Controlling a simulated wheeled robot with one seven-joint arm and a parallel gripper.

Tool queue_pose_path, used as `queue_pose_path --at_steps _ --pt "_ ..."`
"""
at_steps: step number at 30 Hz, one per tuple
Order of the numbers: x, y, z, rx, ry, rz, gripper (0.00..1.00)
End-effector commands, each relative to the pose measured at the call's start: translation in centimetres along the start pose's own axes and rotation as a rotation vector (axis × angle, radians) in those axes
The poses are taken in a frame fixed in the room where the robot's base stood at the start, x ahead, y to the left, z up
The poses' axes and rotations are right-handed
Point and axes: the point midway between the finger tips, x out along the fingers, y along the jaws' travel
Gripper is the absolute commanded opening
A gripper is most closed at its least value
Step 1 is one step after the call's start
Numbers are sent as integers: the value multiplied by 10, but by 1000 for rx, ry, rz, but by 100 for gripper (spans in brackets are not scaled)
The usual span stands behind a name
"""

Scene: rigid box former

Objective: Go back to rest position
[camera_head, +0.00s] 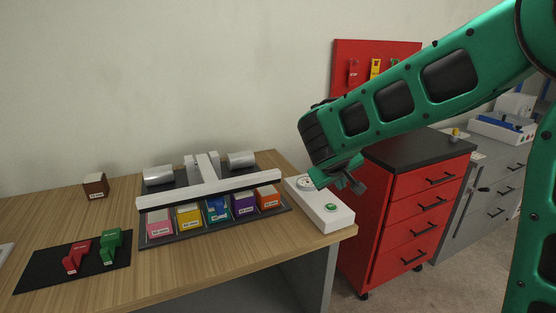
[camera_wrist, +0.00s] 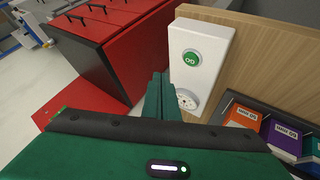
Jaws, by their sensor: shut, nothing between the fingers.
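My green arm reaches in from the right in the head view, and my gripper (camera_head: 354,180) hangs by the table's right edge, near the white control box (camera_head: 318,204). The fingers are shut and hold nothing. In the wrist view my closed gripper (camera_wrist: 158,97) points past the control box (camera_wrist: 202,45), which carries a green button (camera_wrist: 192,58) and a white dial (camera_wrist: 187,99). I cannot tell whether my gripper touches the box.
The box former (camera_head: 208,199) holds several coloured blocks on the wooden table (camera_head: 190,267). A black mat (camera_head: 40,272) bears a red part (camera_head: 76,257) and a green part (camera_head: 110,246). A brown block (camera_head: 95,185) stands behind. A red drawer cabinet (camera_head: 415,213) stands right, under my arm.

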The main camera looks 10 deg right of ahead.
Motion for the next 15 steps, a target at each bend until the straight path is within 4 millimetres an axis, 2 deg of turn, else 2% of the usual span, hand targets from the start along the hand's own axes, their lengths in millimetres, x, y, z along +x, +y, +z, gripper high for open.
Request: queue_pose_path --at_steps 2,5,9,12,15 --pt "1 26 23 54 -54 -5 0" --pt "-2 63 71 147 -159 -26 0" --pt "-17 104 149 294 -315 -72 0" --pt "-36 120 203 394 -418 -113 0" --pt "-59 126 254 494 -512 -158 0"
